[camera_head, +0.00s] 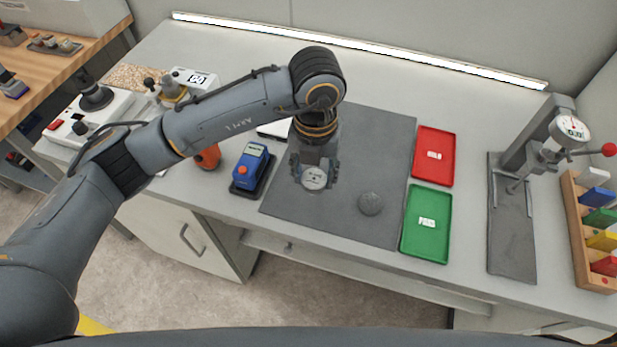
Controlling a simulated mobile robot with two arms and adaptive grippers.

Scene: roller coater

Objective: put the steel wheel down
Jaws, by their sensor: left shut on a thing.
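My left gripper (314,177) reaches in from the left and points down over the dark grey mat (349,140) on the workbench. It is shut on the steel wheel (315,180), a small silvery disc with markings on its face. The wheel is over the left part of the mat; whether it touches the mat I cannot tell. A second, darker grey disc (370,204) lies on the mat to the right of my gripper. My right gripper is not in view.
Right of the mat are a red tray (434,157) and a green tray (427,224). A gauge stand (545,150) and a wooden rack (590,230) stand farther right. A blue device (251,166) and an orange object (208,157) are left of the mat. The mat's upper right is clear.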

